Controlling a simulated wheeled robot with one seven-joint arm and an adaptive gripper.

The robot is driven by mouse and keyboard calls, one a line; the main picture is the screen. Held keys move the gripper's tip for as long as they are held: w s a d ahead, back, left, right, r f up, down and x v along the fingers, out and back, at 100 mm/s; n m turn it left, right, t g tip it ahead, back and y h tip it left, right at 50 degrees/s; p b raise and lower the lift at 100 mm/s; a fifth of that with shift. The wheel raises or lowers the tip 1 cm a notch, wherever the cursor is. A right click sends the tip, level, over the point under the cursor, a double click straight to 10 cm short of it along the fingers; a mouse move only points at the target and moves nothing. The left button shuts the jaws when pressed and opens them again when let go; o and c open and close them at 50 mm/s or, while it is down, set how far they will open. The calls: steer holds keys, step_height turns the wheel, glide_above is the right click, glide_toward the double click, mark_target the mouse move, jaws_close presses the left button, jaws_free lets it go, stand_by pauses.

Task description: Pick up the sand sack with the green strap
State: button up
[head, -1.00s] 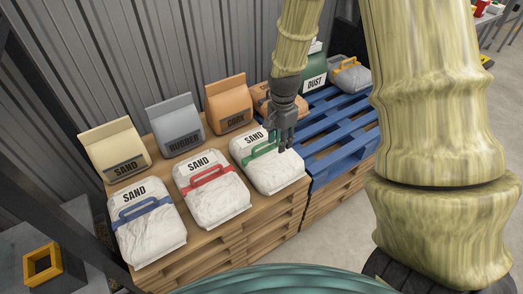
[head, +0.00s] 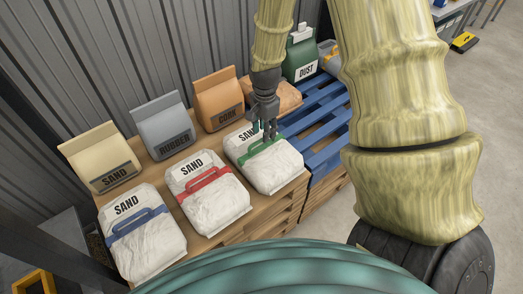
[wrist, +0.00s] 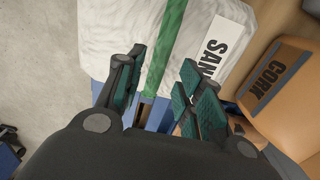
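The white sand sack (head: 277,172) with the green strap (head: 260,149) lies on the wooden pallets, rightmost of the front row. My gripper (head: 268,131) is directly over this sack, at the strap. In the wrist view, the open fingers of my gripper (wrist: 163,62) stand one on each side of the green strap (wrist: 170,38), with gaps between. The white sack (wrist: 110,35) shows beyond them. I cannot tell how far below the fingertips the strap lies.
White sand sacks with a red strap (head: 208,181) and a blue strap (head: 138,229) lie to the left. Behind stand a tan sand bag (head: 100,160), a grey rubber bag (head: 162,125) and an orange cork bag (head: 217,95). A blue pallet (head: 312,135) is at right.

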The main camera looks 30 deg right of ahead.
glide_above(262, 151)
steer(key=w, duration=0.1)
steer(key=f, duration=0.2)
steer(key=d+f, duration=0.1)
steer(key=f, duration=0.1)
steer(key=shift+w, duration=0.15)
steer(key=shift+f, duration=0.65)
jaws_close()
steer(key=shift+w+r, duration=0.1)
